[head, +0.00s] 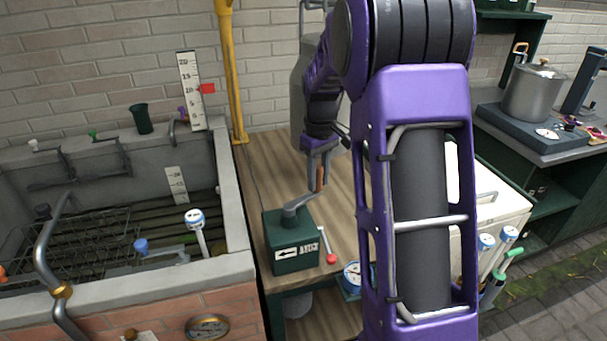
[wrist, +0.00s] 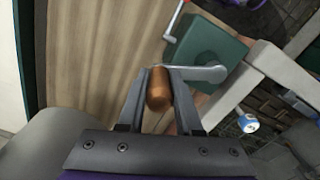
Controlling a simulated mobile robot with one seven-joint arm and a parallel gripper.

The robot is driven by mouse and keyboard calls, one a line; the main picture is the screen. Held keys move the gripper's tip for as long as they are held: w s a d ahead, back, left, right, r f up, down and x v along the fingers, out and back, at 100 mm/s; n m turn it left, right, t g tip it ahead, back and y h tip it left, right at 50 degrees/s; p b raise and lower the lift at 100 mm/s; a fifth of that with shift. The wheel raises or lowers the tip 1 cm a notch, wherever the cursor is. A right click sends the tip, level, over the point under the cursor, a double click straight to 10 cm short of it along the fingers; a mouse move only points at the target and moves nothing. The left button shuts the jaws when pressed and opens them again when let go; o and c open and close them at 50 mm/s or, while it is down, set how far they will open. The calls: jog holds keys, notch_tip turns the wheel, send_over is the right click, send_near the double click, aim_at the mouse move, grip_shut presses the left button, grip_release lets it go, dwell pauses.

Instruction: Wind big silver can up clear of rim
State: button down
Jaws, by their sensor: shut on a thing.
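The big silver can (head: 297,95) stands or hangs behind my arm in the head view, beyond the wooden bench top. My arm hides most of it, and I cannot tell whether its base touches anything. A dark green winch box (head: 292,245) with a white arrow label sits on the bench; it also shows in the wrist view (wrist: 205,50). Its grey crank arm (wrist: 205,73) ends in an upright brown wooden grip (wrist: 158,92). My gripper (head: 319,160) is shut on that grip, one finger on each side.
A stone trough (head: 235,230) with a rack and taps lies left; its rim borders the bench. A yellow post (head: 230,75) rises behind it, beside a scale board (head: 190,90) with a red pointer (head: 207,88). A red-knobbed lever (head: 330,258) sits right of the winch box.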

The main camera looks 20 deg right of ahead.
jog(key=shift+s+d+f, duration=0.1)
jog(key=shift+s+d, duration=0.2)
jog(key=shift+s, duration=0.4)
jog(key=c, duration=0.5)
grip_release()
jog(key=shift+w+a, duration=0.1)
